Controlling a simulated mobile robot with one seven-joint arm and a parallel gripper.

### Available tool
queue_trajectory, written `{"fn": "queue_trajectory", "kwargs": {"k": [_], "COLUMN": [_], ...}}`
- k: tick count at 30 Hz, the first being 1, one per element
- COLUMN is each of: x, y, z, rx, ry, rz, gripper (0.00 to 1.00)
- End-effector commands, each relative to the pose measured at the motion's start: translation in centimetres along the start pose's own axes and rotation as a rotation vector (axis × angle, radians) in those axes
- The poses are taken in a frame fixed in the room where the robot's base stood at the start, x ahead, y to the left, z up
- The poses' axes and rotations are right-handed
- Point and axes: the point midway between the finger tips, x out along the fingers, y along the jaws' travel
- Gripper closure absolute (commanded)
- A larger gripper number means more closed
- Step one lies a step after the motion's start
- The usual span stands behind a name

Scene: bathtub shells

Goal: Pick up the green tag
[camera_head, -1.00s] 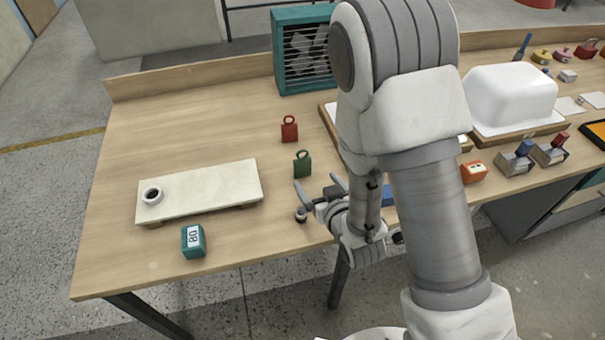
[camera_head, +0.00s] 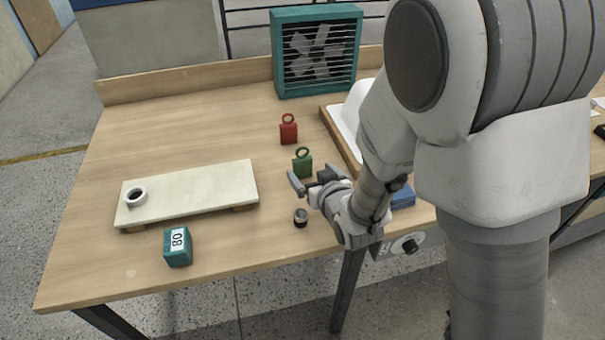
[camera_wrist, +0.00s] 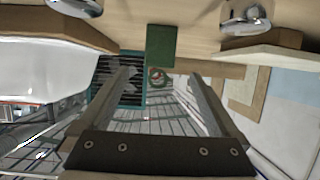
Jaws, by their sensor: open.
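The green tag (camera_head: 302,168) stands upright on the wooden table, with a ring on top of its block body. My gripper (camera_head: 311,180) is open and low over the table, just in front of the tag, with its fingers pointing towards it. In the wrist view the green tag (camera_wrist: 161,45) shows beyond the gap between my two open fingers (camera_wrist: 160,76), near the middle. The gap is empty. I cannot tell whether a finger touches the tag.
A red tag (camera_head: 288,133) stands behind the green one. A teal fan box (camera_head: 316,50) stands behind.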

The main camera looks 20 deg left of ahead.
Motion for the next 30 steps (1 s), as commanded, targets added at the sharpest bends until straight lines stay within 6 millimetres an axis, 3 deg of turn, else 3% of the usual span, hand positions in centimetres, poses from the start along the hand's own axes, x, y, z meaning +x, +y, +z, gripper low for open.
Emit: {"fn": "queue_trajectory", "kwargs": {"k": [3, 11, 21, 30], "x": [1.9, 3.7, 7.9, 8.2], "y": [-0.1, 0.0, 0.1, 0.1], "z": [0.0, 0.2, 0.8, 0.7], "rx": [-0.001, -0.001, -0.001, -0.001], "ry": [-0.002, -0.002, -0.001, -0.001], "rz": [-0.001, 0.0, 0.0, 0.0], "gripper": [0.03, 0.03, 0.03, 0.04]}}
